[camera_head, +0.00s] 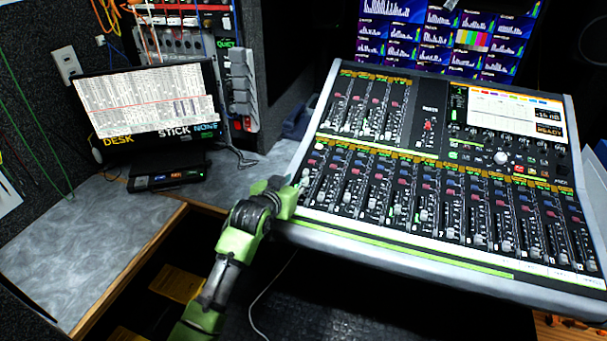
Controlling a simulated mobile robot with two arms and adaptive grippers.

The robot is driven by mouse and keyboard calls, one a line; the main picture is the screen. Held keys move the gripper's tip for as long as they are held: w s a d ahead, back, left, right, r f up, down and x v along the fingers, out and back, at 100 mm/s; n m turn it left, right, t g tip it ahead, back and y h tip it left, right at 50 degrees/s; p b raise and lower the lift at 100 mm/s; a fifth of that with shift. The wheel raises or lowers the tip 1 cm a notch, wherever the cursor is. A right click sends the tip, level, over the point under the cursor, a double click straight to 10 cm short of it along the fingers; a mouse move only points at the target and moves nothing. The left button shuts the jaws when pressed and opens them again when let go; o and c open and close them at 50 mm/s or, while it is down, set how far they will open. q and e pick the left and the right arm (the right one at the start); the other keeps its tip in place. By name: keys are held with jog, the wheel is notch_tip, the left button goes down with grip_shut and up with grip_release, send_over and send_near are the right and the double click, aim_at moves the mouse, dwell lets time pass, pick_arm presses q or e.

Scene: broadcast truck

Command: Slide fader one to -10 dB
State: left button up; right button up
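The mixing console (390,240) fills the right half of the head view, tilted toward me. Its front fader row runs along the lower panel, with fader one in the leftmost strip (307,190). My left gripper (290,190) reaches in from below, at the console's left edge, right beside that strip. Its fingers are small and partly hidden by its own body, so I cannot tell whether they touch the fader cap. The console screen (512,112) has a small readout at its right side, a blurred negative dB value with "READY" beneath. My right gripper is out of view.
A grey desk (75,255) lies at left, with a laptop-like screen (150,105) and a small black box (168,172). Cables and a patch panel (185,40) are behind. A monitor wall (440,35) stands behind the console. Open dark space lies below the console's front edge.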

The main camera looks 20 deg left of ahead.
aim_at(305, 173)
pick_arm(q)
jog(key=shift+x, duration=3.9)
grip_shut()
